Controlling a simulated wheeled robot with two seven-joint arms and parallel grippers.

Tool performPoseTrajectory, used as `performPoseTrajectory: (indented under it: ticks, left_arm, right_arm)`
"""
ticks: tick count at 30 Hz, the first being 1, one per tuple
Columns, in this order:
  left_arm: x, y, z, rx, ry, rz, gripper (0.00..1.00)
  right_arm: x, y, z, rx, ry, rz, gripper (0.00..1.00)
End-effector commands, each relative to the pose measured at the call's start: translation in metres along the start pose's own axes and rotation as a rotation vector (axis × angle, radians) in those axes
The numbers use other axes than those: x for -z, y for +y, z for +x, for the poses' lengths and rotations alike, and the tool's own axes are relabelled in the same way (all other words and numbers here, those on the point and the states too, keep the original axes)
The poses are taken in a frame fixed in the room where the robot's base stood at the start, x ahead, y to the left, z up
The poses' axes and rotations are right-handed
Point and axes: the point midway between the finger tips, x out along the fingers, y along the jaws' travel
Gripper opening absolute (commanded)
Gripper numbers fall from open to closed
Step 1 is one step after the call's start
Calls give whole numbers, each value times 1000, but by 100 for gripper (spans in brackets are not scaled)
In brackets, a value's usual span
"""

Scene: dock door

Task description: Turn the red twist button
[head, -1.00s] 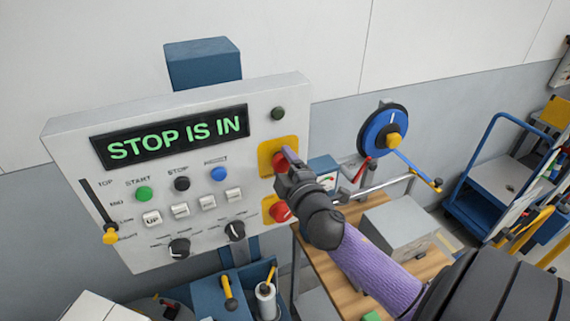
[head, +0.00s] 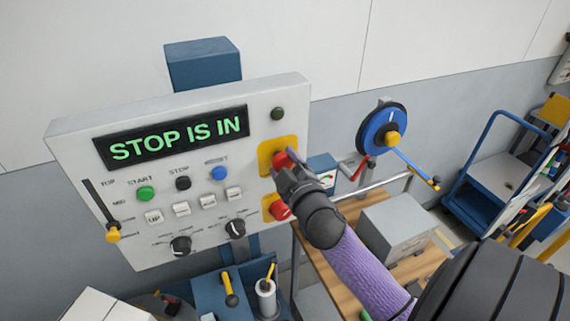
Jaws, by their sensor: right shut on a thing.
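My left gripper is not in view.
The panel also has a green button (head: 146,193), a black button, a blue button (head: 218,173), white switches, black knobs and a yellow-handled slider (head: 112,235). A blue wheel (head: 383,132) and grey box (head: 398,228) stand to the right.

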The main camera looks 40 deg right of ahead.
Motion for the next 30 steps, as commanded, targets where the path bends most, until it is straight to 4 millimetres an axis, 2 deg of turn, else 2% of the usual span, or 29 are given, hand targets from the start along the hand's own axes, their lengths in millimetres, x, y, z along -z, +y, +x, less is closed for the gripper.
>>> performPoseTrajectory:
  ticks: [6,7,11,12,20,23,30]
  left_arm:
    - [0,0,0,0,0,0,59]
    - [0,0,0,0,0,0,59]
    - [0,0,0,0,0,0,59]
    - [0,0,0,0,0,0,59]
    - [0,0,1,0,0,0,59]
    - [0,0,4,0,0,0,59]
    - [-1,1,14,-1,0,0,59]
  right_arm:
    - [0,0,0,0,0,-1,7]
    - [0,0,0,0,0,-1,68]
    - [0,0,0,0,0,-1,96]
    - [0,0,0,0,0,-1,100]
    - [0,-1,-5,1,0,-1,100]
    - [-1,-2,-22,2,-1,-1,100]
    - [-2,-2,-78,2,-3,-2,100]
